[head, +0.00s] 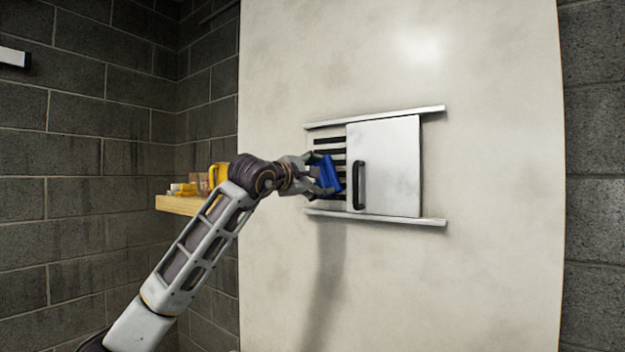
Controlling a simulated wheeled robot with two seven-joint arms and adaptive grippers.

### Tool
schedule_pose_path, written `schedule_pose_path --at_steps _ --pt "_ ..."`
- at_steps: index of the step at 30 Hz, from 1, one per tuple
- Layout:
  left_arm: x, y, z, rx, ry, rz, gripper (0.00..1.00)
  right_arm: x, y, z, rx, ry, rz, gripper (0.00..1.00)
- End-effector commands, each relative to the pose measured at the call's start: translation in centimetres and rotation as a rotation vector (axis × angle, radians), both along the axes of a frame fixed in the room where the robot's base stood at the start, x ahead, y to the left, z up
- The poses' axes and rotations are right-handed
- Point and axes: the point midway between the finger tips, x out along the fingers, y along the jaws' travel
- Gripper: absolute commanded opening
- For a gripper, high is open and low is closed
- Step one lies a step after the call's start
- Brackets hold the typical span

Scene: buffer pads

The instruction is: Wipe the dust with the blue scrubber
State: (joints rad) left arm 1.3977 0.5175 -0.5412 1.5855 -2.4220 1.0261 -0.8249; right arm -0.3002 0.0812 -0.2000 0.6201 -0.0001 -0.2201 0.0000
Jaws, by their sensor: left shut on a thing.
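My left gripper (318,178) is shut on the blue scrubber (330,174). It holds the scrubber in front of the slotted vent (329,146) in the pale wall panel. Whether the scrubber touches the vent I cannot tell. The gripper fingers hide part of the scrubber and of the lower slots. Faint grey smudges, possibly dust, show on the panel (480,270), but no distinct dust patch stands out. My right gripper is not in view.
A white sliding door (395,165) with a black handle (359,185) stands just right of the scrubber, between an upper rail (380,117) and a lower rail (385,218). A wooden shelf (178,205) with yellow items is at the left.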

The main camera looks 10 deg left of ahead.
Motion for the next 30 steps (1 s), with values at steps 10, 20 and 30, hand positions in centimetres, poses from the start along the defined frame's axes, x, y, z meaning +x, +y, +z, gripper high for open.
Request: schedule_pose_path --at_steps 10,20,30 --pt "-0.2 -0.3 0.1 0.000 -0.001 -0.001 0.52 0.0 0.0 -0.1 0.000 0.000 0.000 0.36" --pt "-0.4 -1.1 0.1 -0.001 -0.002 -0.001 0.52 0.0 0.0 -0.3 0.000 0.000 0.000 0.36" --pt "-0.9 -3.0 0.0 0.001 -0.001 -0.002 0.52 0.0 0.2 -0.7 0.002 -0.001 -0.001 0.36"
